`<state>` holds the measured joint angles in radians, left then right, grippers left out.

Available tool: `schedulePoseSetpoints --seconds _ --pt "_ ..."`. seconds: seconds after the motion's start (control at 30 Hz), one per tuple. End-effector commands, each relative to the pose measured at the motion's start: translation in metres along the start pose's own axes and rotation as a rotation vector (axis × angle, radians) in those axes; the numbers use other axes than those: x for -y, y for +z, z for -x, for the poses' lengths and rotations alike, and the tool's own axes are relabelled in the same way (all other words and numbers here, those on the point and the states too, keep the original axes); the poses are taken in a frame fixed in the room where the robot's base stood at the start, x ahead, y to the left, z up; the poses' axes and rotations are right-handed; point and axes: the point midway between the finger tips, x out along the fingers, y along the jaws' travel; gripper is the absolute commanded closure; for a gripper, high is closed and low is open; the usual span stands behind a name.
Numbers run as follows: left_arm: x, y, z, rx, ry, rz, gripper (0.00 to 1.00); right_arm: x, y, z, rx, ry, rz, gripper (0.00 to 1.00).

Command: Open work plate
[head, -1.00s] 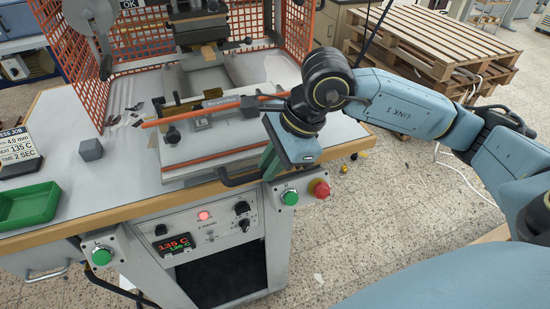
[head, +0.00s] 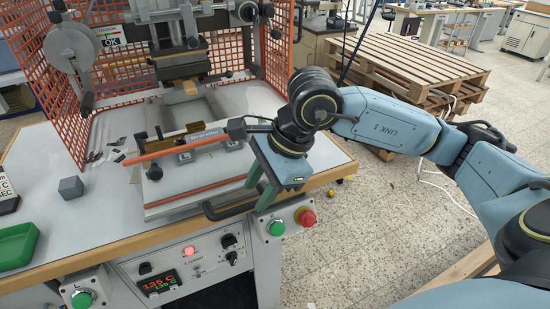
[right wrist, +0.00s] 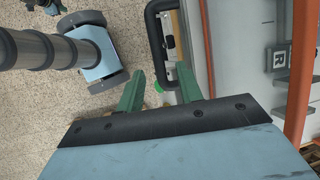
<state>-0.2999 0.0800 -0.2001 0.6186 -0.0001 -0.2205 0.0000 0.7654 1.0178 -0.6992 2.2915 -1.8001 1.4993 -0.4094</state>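The work plate (head: 165,207) lies at the front of the stamping machine, pale grey, with an orange strip along its near side. A black U-shaped handle (head: 228,211) sticks out from its front right; it also shows in the right wrist view (right wrist: 153,38). My right gripper (head: 257,195) has its green fingers pointing down at the right end of this handle. In the right wrist view the fingers (right wrist: 160,82) are apart, with the handle's end showing between or just beyond them; I cannot tell whether they touch it. My left gripper is not in view.
The stamping head (head: 183,65) stands above and behind the plate, inside orange mesh guards (head: 110,75). A red emergency button (head: 305,217) and a green button (head: 276,228) sit just below right of the handle.

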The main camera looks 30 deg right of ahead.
Motion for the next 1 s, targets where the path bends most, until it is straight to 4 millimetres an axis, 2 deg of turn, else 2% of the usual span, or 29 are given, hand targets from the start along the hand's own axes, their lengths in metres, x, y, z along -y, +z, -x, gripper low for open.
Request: schedulePoseSetpoints --seconds 0.1,0.3,0.5,0.67,1.0 --pt "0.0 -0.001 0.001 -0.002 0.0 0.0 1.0 0.001 0.0 0.029 -0.001 -0.007 0.001 0.64" --pt "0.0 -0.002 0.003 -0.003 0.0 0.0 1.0 0.001 0.0 0.073 -0.002 -0.006 0.0 0.64" --pt "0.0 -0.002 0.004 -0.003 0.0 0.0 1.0 0.001 0.0 0.102 -0.001 -0.003 0.0 0.64" --pt "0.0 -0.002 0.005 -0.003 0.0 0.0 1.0 0.0 0.0 0.11 0.0 0.0 0.001 0.64" --pt "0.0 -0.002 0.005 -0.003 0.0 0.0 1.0 0.0 0.0 0.11 0.0 0.001 0.001 0.64"
